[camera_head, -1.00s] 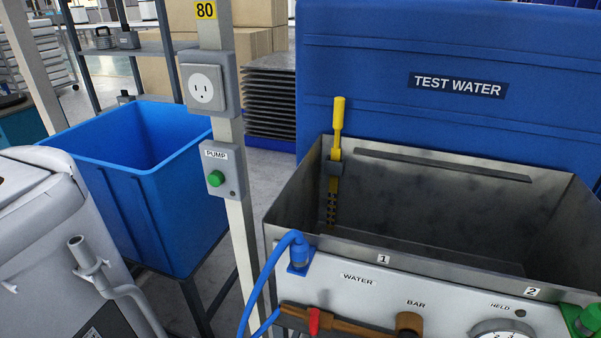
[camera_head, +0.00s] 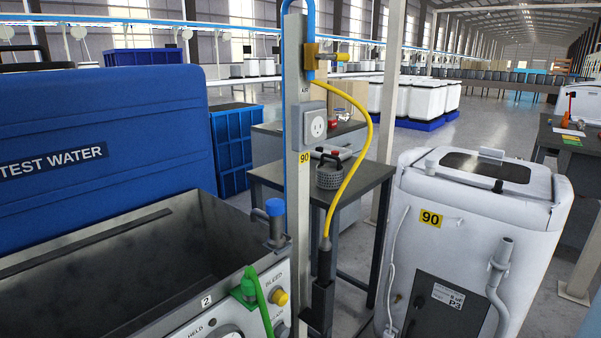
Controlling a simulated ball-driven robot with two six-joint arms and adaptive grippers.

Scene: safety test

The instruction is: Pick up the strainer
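A small dark grey round basket with ribbed or perforated sides and a handle on top (camera_head: 329,174) looks like the strainer. It stands upright on a dark grey side table (camera_head: 372,172), behind the post, with a bit of red at its top. The yellow hose passes just to its right. Fine detail is too small to tell. Neither of my grippers is in view.
A steel tank (camera_head: 170,235) before a blue TEST WATER container (camera_head: 100,130) fills the left. A pale post (camera_head: 298,130) with an outlet and a yellow hose (camera_head: 361,165) stands before the table. A white washer (camera_head: 475,215) stands at right; floor shows between.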

